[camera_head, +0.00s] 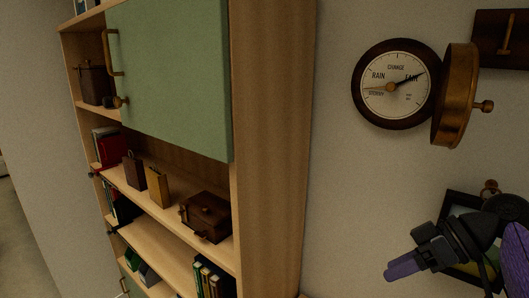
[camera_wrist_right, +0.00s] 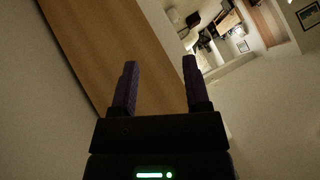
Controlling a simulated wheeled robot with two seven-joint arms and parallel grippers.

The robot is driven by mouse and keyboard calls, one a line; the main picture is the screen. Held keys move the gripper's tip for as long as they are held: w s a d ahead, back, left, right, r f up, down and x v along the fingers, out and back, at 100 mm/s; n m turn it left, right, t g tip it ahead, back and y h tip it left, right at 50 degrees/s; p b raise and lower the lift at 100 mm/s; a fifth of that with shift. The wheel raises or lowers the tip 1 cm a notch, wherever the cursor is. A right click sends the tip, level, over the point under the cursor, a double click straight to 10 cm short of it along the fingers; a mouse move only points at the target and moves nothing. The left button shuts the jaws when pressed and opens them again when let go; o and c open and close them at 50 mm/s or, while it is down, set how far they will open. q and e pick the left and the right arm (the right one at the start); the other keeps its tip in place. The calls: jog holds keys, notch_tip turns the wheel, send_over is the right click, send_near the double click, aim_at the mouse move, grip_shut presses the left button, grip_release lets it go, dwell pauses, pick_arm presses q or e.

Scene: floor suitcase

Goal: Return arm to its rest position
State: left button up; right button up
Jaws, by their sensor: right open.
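My right gripper (camera_head: 402,264) is at the lower right of the head view, in front of the pale wall and a framed picture. Its arm comes in from the right edge. In the right wrist view its two purple fingers (camera_wrist_right: 158,80) are spread apart with nothing between them. The wooden side of the bookcase (camera_wrist_right: 95,45) shows behind the fingers. My left gripper is not in view.
A wooden bookcase (camera_head: 270,150) with a green door (camera_head: 170,75) holds books and a brown box (camera_head: 206,215). A round barometer (camera_head: 392,105) with its brass cover (camera_head: 455,95) swung open hangs on the wall. A framed picture (camera_head: 455,205) sits behind my right gripper.

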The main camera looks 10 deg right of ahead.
jog(key=s+a+f+m+g+h, duration=0.1)
jog(key=s+a+f+h, duration=0.2)
jog(key=f, duration=0.6)
jog(key=s+a+f+m+g+h, duration=0.1)
jog(key=s+a+f+h, duration=0.15)
jog(key=a+f, duration=0.4)
jog(key=s+a+f+m+t+h, duration=0.1)
jog(key=s+a+f+m+h, duration=0.15)
jog(key=s, duration=0.35)
jog(key=s+a+f+m+t+h, duration=0.1)
jog(key=s+f, duration=0.2)
jog(key=s, duration=0.4)
notch_tip(320, 180, down, 30)
jog(key=s+g+b, duration=0.2)
jog(key=b, duration=1)
pick_arm(q)
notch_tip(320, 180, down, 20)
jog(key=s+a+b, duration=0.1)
jog(key=b, duration=0.7)
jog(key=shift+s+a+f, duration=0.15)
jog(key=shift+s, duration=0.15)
pick_arm(e)
jog(key=s+d+f, duration=0.2)
jog(key=s+f, duration=0.5)
jog(key=f, duration=0.2)
jog(key=s+d+f+n+g, duration=0.1)
jog(key=s+f, duration=0.6)
jog(key=f, duration=0.3)
jog(key=shift+d, duration=0.4)
